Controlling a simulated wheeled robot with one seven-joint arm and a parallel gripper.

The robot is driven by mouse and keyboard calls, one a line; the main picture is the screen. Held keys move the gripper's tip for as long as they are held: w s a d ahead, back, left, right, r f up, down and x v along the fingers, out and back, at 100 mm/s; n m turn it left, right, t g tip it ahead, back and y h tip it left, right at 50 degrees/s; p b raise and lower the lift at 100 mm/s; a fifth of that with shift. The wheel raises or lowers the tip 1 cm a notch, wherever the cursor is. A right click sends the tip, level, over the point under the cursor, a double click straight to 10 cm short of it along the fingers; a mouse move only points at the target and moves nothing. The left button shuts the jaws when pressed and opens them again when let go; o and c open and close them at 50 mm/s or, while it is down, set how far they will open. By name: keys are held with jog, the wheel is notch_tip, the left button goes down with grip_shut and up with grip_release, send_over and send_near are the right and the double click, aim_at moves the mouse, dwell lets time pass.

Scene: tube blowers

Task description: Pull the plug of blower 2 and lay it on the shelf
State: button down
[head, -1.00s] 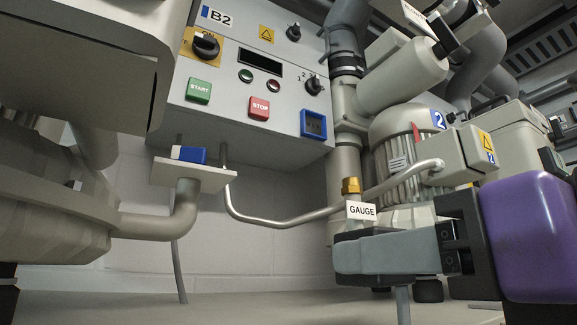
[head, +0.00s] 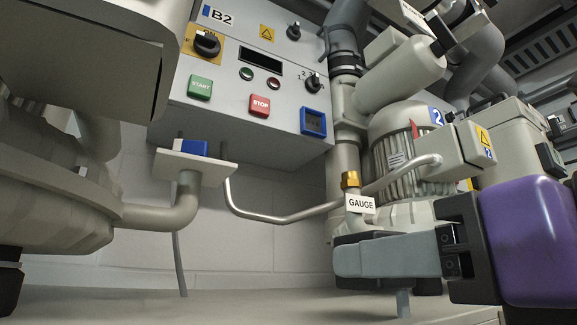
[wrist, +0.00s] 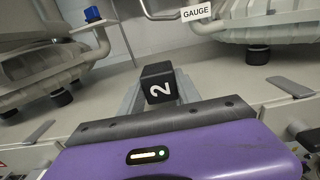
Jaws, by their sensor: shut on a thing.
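A black plug (wrist: 160,82) marked with a white 2 sits between the grey fingers of my gripper (wrist: 160,95) in the wrist view. The gripper is shut on it. A grey cable (head: 403,304) hangs below the fingers. A small pale shelf plate (head: 215,172) stands left of centre, apart from the gripper. A blue block (head: 192,147) is on it and also shows in the wrist view (wrist: 92,14).
A control panel (head: 240,75) marked B2 hangs above the shelf plate. A bent metal pipe (head: 285,219) and a GAUGE tag (head: 361,205) are just behind the gripper. Another large machine (head: 50,190) fills the left. The floor surface (head: 240,305) between is clear.

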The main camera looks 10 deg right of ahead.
jog(key=shift+f+b, duration=1.05)
dwell(0.5)
jog(key=c, duration=0.8)
grip_release()
jog(key=shift+o, duration=0.2)
jog(key=shift+s, duration=0.1)
